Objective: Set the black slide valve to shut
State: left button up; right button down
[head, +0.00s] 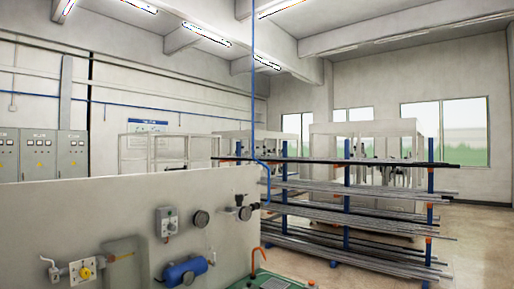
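A pale panel (60,222) with several fittings stands in the lower left of the head view. Either could be the black slide valve; I cannot tell which, and no slide position can be read at this size. Neither of my grippers is in view.
The panel also carries a grey switch box (167,222), a blue cylinder (185,271) and a yellow-knobbed fitting (85,271). A green unit (275,281) with an orange hook stands at the panel's right end. A rack of long bars (350,215) stands behind; open floor lies right.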

aim_at(256, 206)
jog(key=i+l, duration=0.65)
jog(key=i, duration=0.15)
jog(key=i+l, duration=0.7)
jog(key=i+j+u, duration=0.05)
